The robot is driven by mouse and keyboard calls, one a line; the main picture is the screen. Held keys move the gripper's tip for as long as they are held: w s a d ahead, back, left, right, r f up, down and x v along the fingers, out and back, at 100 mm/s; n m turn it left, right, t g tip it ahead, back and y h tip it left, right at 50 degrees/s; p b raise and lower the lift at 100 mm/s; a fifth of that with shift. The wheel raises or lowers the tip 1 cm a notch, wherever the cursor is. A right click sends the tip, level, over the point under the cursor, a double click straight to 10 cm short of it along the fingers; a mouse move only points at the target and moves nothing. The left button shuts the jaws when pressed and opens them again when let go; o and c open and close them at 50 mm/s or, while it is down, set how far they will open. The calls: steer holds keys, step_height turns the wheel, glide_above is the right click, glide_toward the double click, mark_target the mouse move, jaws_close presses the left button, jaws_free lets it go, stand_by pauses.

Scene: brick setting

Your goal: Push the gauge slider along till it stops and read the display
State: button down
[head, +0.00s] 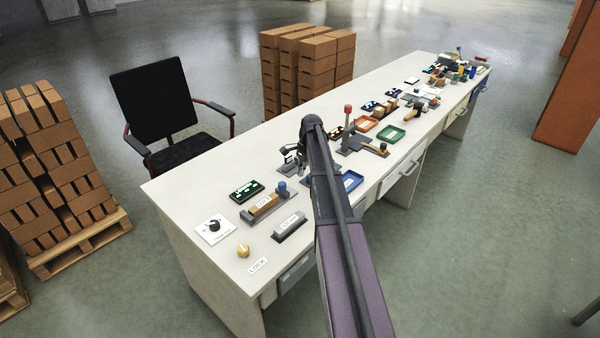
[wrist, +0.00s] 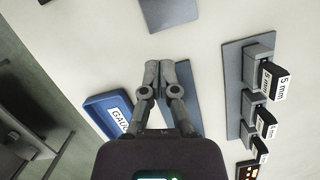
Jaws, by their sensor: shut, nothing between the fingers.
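My gripper (head: 292,155) is over the desk, left of my arm in the head view. In the wrist view its fingers (wrist: 158,68) are shut together with nothing between them, over a flat grey plate (wrist: 181,85). A blue tray (wrist: 92,104) with a label starting "GAU" lies left of the fingers; a blue tray (head: 352,180) also shows in the head view. I cannot tell which thing is the gauge slider. A dark display (head: 245,191) with green marks, too small to read, stands beside a track with a brown block (head: 266,206) and a blue knob (head: 282,186).
In the wrist view, a grey rack (wrist: 235,75) with black "5 mm" pieces (wrist: 273,82) stands right of the fingers.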

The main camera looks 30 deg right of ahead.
mark_target(282, 189)
steer(key=b+x, duration=0.2)
steer(key=shift+f, duration=0.3)
steer(key=shift+s+a+r, duration=0.1)
steer(key=shift+a, duration=0.95)
steer(key=shift+s+a+r, duration=0.1)
steer(key=shift+a, duration=0.9)
